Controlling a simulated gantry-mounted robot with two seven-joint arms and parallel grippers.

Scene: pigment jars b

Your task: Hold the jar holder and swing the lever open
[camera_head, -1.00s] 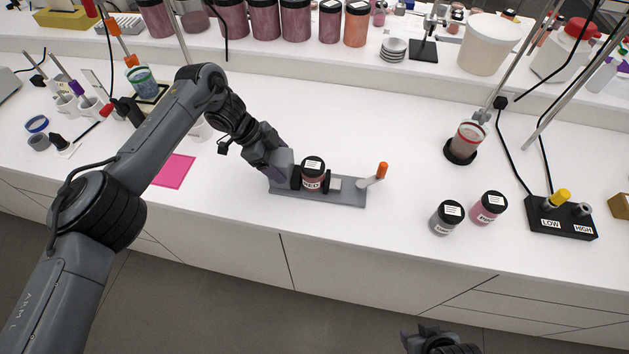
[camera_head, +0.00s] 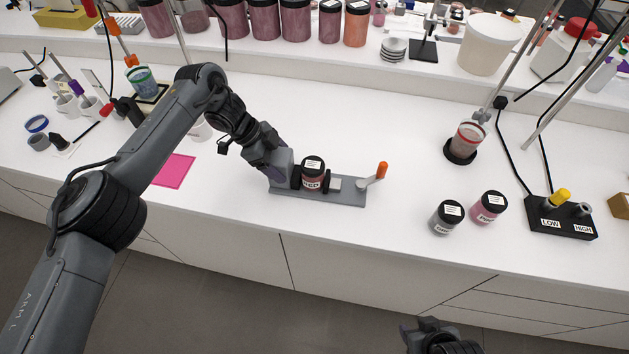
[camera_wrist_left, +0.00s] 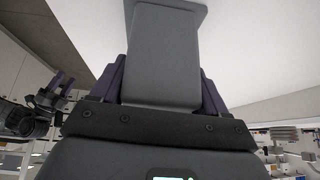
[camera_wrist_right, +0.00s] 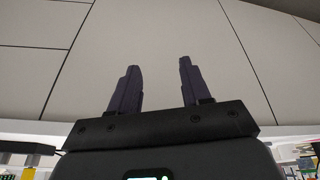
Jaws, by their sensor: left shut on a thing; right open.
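The jar holder (camera_head: 345,195) is a long grey base on the white bench, with a dark-lidded red jar (camera_head: 313,175) standing in it between black pads. The lever (camera_head: 373,179) with an orange tip stands at the holder's right end, leaning up to the right. My left gripper (camera_head: 279,170) is shut on the grey block at the holder's left end; in the left wrist view this block (camera_wrist_left: 165,55) fills the space between the fingers. My right gripper (camera_head: 408,332) is low at the front, off the bench edge, and its open, empty fingers show in the right wrist view (camera_wrist_right: 157,85).
A grey jar (camera_head: 446,217) and a pink jar (camera_head: 488,207) stand right of the holder. A black LOW/HIGH switch box (camera_head: 562,222) is further right. A pink sheet (camera_head: 174,170) lies to the left. The bench between the lever and the grey jar is clear.

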